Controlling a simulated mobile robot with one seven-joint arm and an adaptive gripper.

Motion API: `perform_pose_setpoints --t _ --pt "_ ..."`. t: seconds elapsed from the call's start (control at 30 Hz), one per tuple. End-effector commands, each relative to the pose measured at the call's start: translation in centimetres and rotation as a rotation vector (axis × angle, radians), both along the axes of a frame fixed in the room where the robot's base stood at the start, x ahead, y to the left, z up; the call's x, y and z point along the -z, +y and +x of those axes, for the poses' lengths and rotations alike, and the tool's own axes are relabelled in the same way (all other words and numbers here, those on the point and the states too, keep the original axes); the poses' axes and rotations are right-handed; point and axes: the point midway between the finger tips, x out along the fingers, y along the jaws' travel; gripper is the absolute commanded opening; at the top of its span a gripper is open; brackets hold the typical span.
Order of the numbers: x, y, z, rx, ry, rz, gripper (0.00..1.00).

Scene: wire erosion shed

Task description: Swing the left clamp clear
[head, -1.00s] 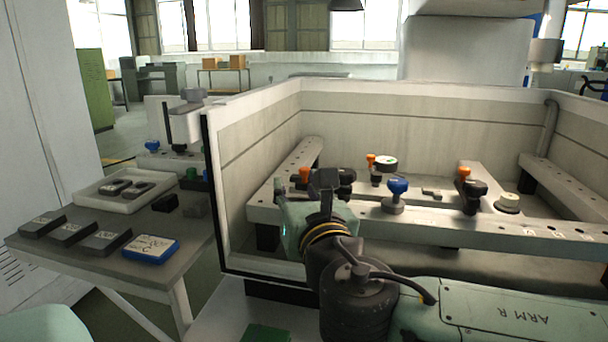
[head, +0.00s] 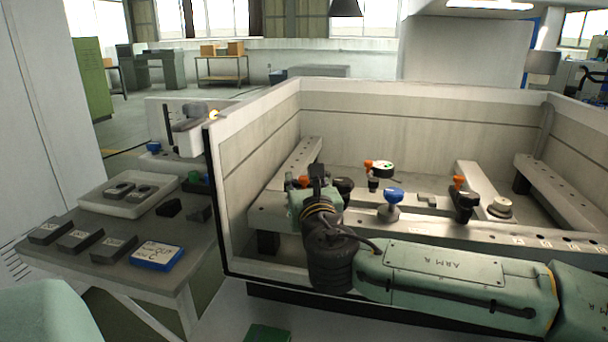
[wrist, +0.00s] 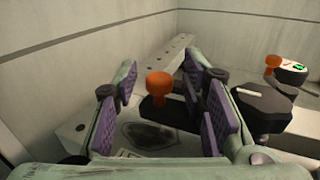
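The left clamp has an orange knob (wrist: 159,85) on a dark arm, which runs right to a wide black part with a pale bar (wrist: 262,100). It sits on the pale rail in the tank. My gripper (wrist: 160,105) is open, with its purple pads on either side of the orange knob. Gaps show between knob and pads. In the head view my gripper (head: 310,190) is at the rail's left end, partly hiding the clamp; its orange knob (head: 303,181) and black part (head: 343,186) show.
Behind the clamp stands another orange-topped part (head: 368,165) beside a round dial (head: 383,167). A blue knob (head: 394,194) and the right clamp (head: 465,200) stand farther right. The tank's wall (head: 212,200) rises at left. A side table holds a white tray (head: 95,203) and a blue box (head: 157,257).

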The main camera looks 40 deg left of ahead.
Motion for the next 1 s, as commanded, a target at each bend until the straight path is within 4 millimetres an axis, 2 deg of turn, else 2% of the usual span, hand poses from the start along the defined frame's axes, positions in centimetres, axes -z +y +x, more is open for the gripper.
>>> perform_pose_setpoints --t 0.33,0.87,1.0 --pt "0.00 0.34 0.23 -0.001 -0.001 0.001 0.37" --pt "-0.02 0.31 0.22 0.000 -0.001 0.001 0.02" --pt "-0.02 0.31 0.22 0.000 -0.001 0.001 0.00"
